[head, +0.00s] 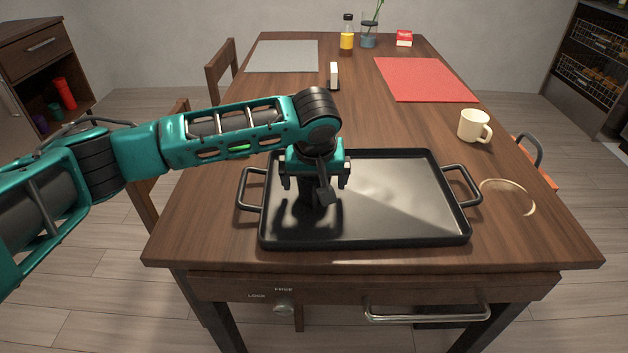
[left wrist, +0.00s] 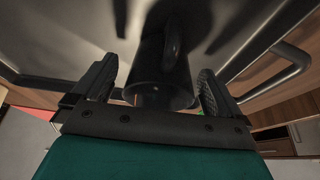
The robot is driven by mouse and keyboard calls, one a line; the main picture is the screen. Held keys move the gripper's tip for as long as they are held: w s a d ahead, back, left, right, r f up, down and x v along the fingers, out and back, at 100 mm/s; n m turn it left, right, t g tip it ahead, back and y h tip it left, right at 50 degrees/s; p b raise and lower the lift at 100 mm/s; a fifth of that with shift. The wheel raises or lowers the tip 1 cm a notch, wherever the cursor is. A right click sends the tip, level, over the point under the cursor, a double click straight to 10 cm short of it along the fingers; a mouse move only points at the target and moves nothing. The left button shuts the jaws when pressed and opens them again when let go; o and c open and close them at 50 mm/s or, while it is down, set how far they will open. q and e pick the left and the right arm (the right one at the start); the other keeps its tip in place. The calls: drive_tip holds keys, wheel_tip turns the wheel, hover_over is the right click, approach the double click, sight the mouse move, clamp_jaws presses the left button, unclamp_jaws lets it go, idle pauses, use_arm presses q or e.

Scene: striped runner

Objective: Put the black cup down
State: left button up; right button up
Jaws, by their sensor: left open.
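The black cup (head: 306,194) stands on the left part of the black tray (head: 400,239), mostly hidden under my gripper in the head view. In the left wrist view the cup (left wrist: 162,80) lies between the two fingers, with its handle on the far side and its shadow on the tray surface. My left gripper (head: 315,184) is open, pointing down around the cup, with a finger on each side. In the left wrist view gaps show between the fingers and the cup. My right gripper is not in view.
A cream mug (head: 473,125) stands right of the tray, behind a pale ring mark (head: 508,197). A small white-and-black item (head: 334,76), a red mat (head: 425,80), a grey mat (head: 282,56), a yellow bottle (head: 347,35) and a vase (head: 369,35) are farther back. The tray's right part is clear.

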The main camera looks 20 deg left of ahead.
use_arm(q)
drive_tip(key=p+v, duration=0.2)
drive_tip(key=v, duration=0.9)
drive_tip(key=shift+s+f, duration=0.1)
drive_tip(key=shift+s, duration=0.05)
